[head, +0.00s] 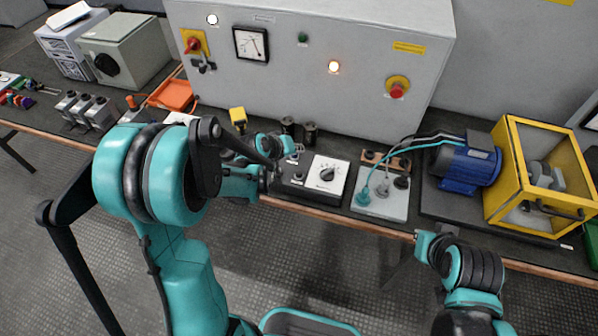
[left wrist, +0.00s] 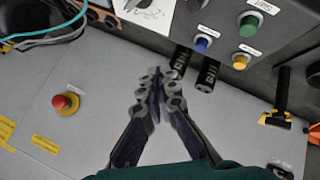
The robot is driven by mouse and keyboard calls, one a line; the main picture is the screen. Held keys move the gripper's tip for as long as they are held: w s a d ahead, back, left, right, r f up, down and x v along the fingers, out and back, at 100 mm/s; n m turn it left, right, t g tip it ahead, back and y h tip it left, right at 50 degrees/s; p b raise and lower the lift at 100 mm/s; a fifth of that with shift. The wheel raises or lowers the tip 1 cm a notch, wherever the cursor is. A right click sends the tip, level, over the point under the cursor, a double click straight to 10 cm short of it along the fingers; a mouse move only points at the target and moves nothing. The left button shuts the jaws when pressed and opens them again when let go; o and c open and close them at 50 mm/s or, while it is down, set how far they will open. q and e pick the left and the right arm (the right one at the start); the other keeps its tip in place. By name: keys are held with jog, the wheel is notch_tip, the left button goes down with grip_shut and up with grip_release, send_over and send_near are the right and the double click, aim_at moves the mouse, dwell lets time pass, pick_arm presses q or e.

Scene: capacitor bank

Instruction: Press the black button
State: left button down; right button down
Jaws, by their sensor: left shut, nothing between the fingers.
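A low black control box (head: 312,195) stands on the bench, with a dark rotary knob (head: 327,174) on its white plate. In the left wrist view it carries a green button (left wrist: 250,22), a blue button (left wrist: 203,44) and a yellow button (left wrist: 239,61). I cannot make out a black button for certain; my arm hides part of the box in the head view. My left gripper (head: 270,177) is at the box's left end. In the left wrist view its fingers (left wrist: 163,84) are shut and empty. My right gripper (head: 424,238) is by the bench's front edge, fingers unclear.
Two dark cylinders (left wrist: 207,75) stand close beyond the left fingertips. A grey cabinet (head: 290,85) with a red emergency button (head: 397,88) rises behind. A socket plate (head: 384,204) with cables, a blue motor (head: 468,165) and a yellow guard frame (head: 494,190) are to the right.

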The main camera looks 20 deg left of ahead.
aim_at(300, 171)
pick_arm(q)
notch_tip(300, 171, down, 9)
jog(key=b, duration=0.7)
dwell(1.3)
jog(key=shift+f+b, duration=0.3)
jog(key=shift+b, duration=0.2)
jog(key=shift+f+b, duration=0.8)
jog(key=shift+f, duration=0.2)
dwell(0.7)
jog(key=shift+r, duration=0.1)
jog(key=shift+r+p, duration=1.1)
jog(key=shift+r, duration=0.2)
jog(key=shift+r, duration=0.15)
